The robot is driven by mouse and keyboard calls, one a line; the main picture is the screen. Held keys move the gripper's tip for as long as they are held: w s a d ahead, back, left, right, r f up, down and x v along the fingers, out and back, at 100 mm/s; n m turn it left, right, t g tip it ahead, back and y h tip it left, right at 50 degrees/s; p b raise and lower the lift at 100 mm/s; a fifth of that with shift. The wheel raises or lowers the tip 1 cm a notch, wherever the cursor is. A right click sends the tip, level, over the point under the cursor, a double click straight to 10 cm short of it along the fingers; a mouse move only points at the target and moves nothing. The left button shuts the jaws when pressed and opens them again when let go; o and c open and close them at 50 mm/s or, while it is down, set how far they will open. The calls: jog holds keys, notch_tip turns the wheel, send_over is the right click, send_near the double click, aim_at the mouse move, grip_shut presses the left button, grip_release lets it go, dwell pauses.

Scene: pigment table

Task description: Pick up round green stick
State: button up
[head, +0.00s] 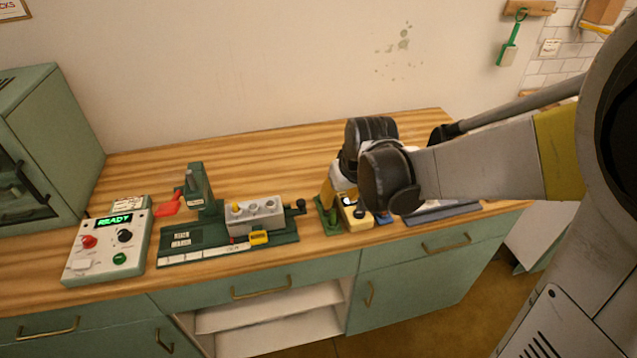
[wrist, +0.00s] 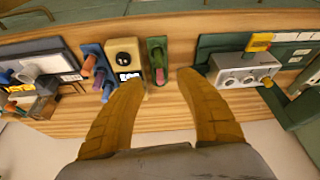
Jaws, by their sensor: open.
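A small green holder (wrist: 151,46) stands on the wooden counter near the middle of the wrist view, with a short rounded green stick (wrist: 157,58) in it; a pinkish patch shows at the stick's end. My gripper (wrist: 161,78) is open, its two yellow fingers spread to either side of the holder, with nothing visibly held. In the head view the green holder (head: 327,216) is at the front of the counter, and my wrist partly covers this area. The stick itself is hard to make out there.
A yellow block (wrist: 124,48) stands close beside the green holder, then a blue block (wrist: 91,49) with orange-brown pegs. A green press with a grey block (head: 262,218) stands left in the head view, beside a control box (head: 107,246) reading READY. Bare counter lies behind.

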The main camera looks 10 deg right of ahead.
aim_at(334, 212)
jog(key=b+x, duration=0.1)
jog(key=x, duration=0.4)
jog(key=shift+w+f+b, duration=0.1)
jog(key=shift+w+b, duration=0.05)
jog(key=shift+b, duration=0.25)
jog(key=b+x, duration=0.3)
jog(key=x, duration=0.2)
jog(key=shift+d+f, duration=0.15)
jog(key=shift+f, duration=0.1)
jog(key=shift+s+r, duration=0.1)
jog(key=shift+s, duration=0.15)
grip_shut()
